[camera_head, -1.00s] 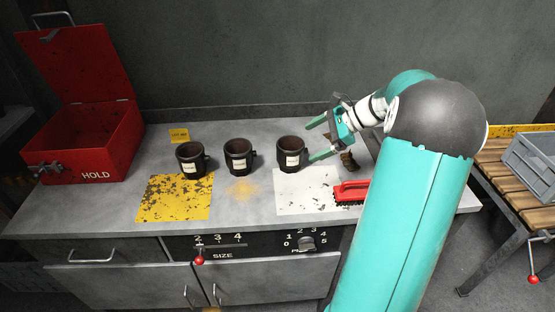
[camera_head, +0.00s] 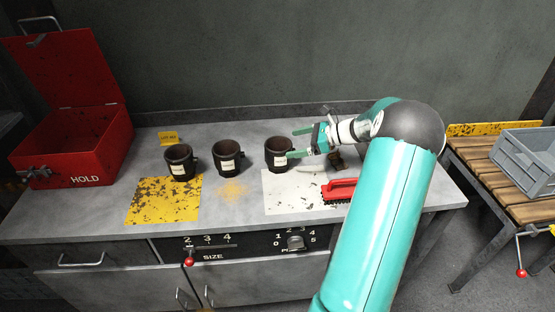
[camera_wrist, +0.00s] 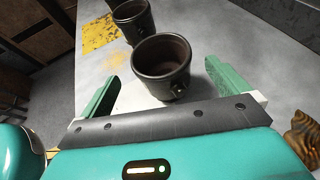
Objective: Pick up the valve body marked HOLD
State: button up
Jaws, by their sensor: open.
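Three dark valve bodies, each with a white label, stand upright in a row on the grey bench: a left one (camera_head: 180,162), a middle one (camera_head: 228,157) and a right one (camera_head: 278,153). The label writing is too small to read. My gripper (camera_head: 293,143) is open at the right valve body, coming from its right. In the wrist view this valve body (camera_wrist: 162,68) lies between the green fingers, its rim open toward me. I cannot tell whether a finger touches it. The middle valve body (camera_wrist: 133,18) shows beyond it.
An open red box (camera_head: 75,150) lettered HOLD stands at the bench's left end. A yellow worn patch (camera_head: 160,205) and a white patch (camera_head: 290,190) mark the bench top. A red brush (camera_head: 340,190) lies below my gripper. A grey crate (camera_head: 530,160) sits on a slatted table at right.

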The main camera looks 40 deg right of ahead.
aim_at(279, 146)
jog(key=x, duration=0.7)
jog(key=shift+c, duration=0.2)
jog(key=c, duration=1.8)
jog(key=shift+r, duration=0.1)
jog(key=shift+c, duration=0.5)
